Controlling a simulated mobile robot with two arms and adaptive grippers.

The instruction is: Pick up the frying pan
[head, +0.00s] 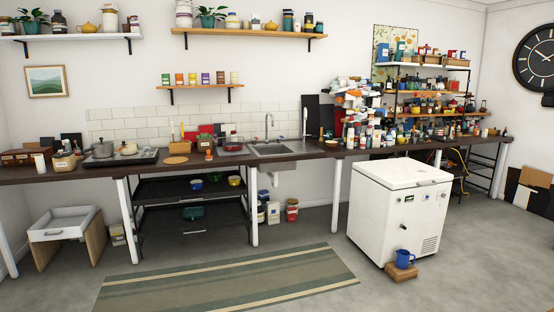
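I cannot clearly make out a frying pan at this distance. On the dark cooktop (145,158) at the left of the long counter stands a grey pot (103,150), with what looks like a handle to its left. A lighter lidded pot (128,148) stands beside it on the right. A teal pot (194,213) sits on the lower black shelf under the counter. Neither of my grippers is in view.
The long dark counter (330,152) holds a sink (272,149) and many items, crowded at the right. A white chest freezer (398,208) stands in front, with a blue mug (404,257) on a wooden block. A striped rug (228,283) lies on open floor.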

